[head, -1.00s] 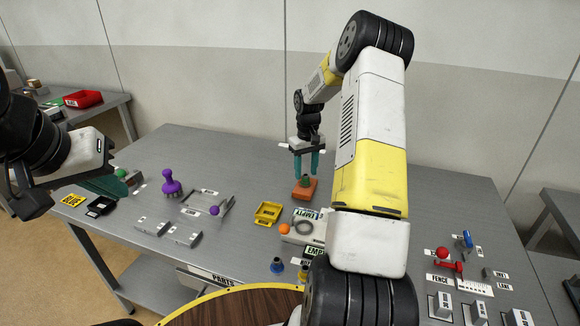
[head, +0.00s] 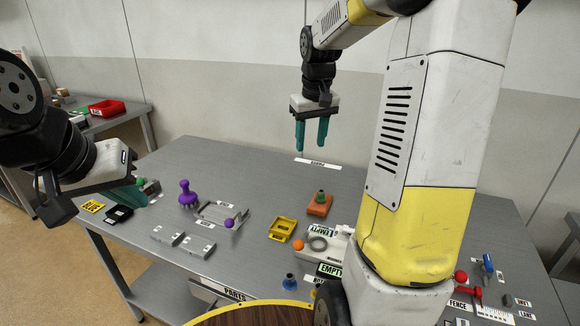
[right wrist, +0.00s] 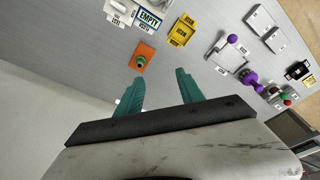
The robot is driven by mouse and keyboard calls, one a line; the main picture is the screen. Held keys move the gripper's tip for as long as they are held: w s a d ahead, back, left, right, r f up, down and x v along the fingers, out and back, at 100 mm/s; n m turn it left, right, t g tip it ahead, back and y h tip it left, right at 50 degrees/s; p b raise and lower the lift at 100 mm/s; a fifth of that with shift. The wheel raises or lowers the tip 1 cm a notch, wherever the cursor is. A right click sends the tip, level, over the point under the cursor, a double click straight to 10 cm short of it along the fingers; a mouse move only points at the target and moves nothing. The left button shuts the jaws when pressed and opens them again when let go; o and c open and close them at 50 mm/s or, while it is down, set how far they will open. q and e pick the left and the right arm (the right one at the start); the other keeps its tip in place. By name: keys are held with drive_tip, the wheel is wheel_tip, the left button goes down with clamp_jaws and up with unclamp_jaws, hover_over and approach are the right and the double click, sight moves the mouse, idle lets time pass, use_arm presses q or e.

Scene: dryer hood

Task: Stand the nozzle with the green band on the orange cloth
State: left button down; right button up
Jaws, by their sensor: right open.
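The nozzle with the green band (head: 320,196) stands upright on the orange cloth (head: 317,211), near the middle of the table. In the right wrist view the nozzle (right wrist: 141,62) appears as a small green round shape on the orange cloth (right wrist: 147,50). My right gripper (head: 311,146) is open and empty, raised above and behind the nozzle, clear of it. Its two teal fingers (right wrist: 158,95) show apart in the right wrist view. My left gripper (head: 127,197) is at the left edge of the table, its fingers partly hidden by its own body.
A yellow tray (head: 283,229) and a grey ring (head: 318,243) on a white block are in front of the cloth. A blue-topped piece (head: 290,281) stands near the front edge. A purple knobbed piece (head: 187,194) is to the left. The table behind the cloth is mostly clear.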

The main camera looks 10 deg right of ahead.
drive_tip(key=s+a+r+t, duration=0.1)
drive_tip(key=s+a, duration=0.2)
drive_tip(key=s, duration=0.4)
drive_tip(key=s+a+r+t+y, duration=0.1)
drive_tip(key=s+a, duration=0.2)
drive_tip(key=s, duration=0.4)
drive_tip(key=s+a+r+m+t+y, duration=0.1)
drive_tip(key=s+a+r+t, duration=0.1)
drive_tip(key=s, duration=0.6)
drive_tip(key=shift+a, duration=0.55)
